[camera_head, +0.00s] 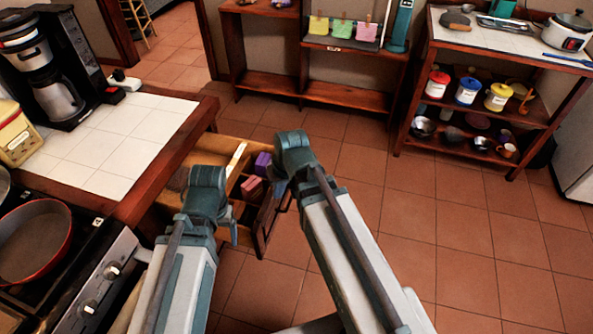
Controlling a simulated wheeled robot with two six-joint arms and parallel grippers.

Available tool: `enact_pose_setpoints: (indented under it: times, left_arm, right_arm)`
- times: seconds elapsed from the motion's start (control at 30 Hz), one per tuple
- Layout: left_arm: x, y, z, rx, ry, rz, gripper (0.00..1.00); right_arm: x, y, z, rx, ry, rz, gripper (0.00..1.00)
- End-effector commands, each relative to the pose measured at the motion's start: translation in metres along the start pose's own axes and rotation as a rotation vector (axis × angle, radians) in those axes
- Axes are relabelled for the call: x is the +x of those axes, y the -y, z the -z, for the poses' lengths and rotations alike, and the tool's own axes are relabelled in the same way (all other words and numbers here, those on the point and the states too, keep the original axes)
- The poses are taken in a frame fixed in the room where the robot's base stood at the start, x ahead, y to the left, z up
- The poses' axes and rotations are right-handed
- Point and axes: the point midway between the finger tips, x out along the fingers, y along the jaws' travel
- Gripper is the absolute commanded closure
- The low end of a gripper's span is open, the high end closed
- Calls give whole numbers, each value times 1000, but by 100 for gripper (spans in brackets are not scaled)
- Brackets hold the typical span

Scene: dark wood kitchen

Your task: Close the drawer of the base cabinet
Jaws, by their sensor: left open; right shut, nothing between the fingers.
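The drawer (264,226) of the base cabinet stands pulled out from under the tiled counter. Its dark wooden front faces right, and purple and reddish items show in its compartments. My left gripper (234,234) is open, low beside the near side of the drawer, mostly hidden by my own arm. My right gripper (283,196) is shut and empty at the drawer's front. My arm covers part of it, and I cannot tell whether it touches the front.
The tiled counter (120,140) holds a coffee maker (50,65). A stove with a red-rimmed pan (32,240) is at the lower left. A shelf unit (480,125) stands at the back right. The tiled floor (400,215) right of the drawer is clear.

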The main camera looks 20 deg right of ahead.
Motion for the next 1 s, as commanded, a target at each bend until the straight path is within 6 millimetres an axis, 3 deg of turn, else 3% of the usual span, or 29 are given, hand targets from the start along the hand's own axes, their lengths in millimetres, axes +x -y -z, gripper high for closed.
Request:
enact_pose_setpoints:
  times: [0.17, 0.3, 0.53, 0.7, 0.87, 1.0]
  left_arm:
    - [25, -2, 1, 0, 0, 0, 18]
    - [46, -4, 3, 0, 0, 0, 18]
    - [70, -7, 4, 0, 0, 0, 18]
    - [73, -7, 4, 0, 0, 0, 18]
    - [75, -7, 4, 0, 0, 0, 18]
    - [87, -8, 5, 0, 0, 0, 18]
  right_arm:
    - [19, -40, 27, 122, -97, 53, 100]
    - [29, -86, 52, 249, -208, 99, 100]
    - [31, -159, 79, 427, -375, 151, 100]
    - [27, -177, 84, 471, -420, 161, 100]
    - [28, -178, 86, 472, -422, 162, 100]
    - [42, -177, 91, 471, -421, 162, 100]
